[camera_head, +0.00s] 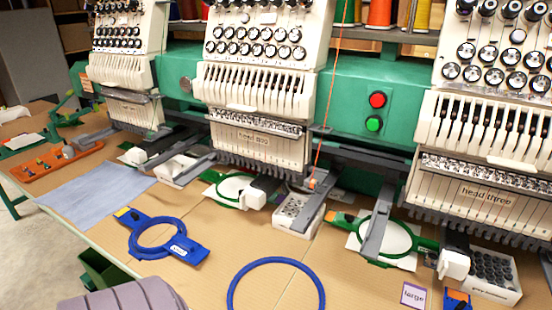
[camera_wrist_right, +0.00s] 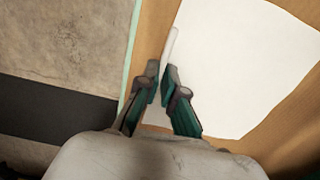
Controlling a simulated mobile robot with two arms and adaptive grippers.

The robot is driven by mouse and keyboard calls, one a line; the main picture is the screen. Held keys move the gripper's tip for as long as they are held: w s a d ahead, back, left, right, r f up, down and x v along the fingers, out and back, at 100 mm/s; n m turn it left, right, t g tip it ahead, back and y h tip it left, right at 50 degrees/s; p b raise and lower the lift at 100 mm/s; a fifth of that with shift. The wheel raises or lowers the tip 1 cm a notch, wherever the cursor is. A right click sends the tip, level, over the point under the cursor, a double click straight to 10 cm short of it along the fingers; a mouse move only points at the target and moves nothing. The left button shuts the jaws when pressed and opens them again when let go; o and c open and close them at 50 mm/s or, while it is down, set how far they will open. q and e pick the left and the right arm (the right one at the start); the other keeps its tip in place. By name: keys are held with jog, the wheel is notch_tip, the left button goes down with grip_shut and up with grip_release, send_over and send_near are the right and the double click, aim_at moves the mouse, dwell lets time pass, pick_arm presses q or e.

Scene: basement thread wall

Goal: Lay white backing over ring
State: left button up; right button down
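A large blue ring (camera_head: 230,291) lies on the tan table at the front middle of the head view, partly cut off by the lower edge. A smaller blue hoop with two brackets (camera_head: 186,246) lies to its left. In the right wrist view, a white backing sheet (camera_wrist_right: 245,60) lies over a tan surface. My right gripper (camera_wrist_right: 164,72) is at the sheet's left edge. Its fingertips are close together, with a narrow raised strip of white between them. Neither gripper shows in the head view, and that sheet is not seen there.
Embroidery machine heads (camera_head: 258,90) stand along the back. Green hoops (camera_head: 400,238) with white fabric sit under them. A blue-grey cloth (camera_head: 95,193) and an orange tray (camera_head: 55,170) lie left. A "large" card (camera_head: 413,295) lies right. Bare table (camera_head: 215,270) shows between the blue rings.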

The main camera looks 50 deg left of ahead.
jog(key=shift+r+p, duration=1.45)
jog(key=shift+r, duration=1.1)
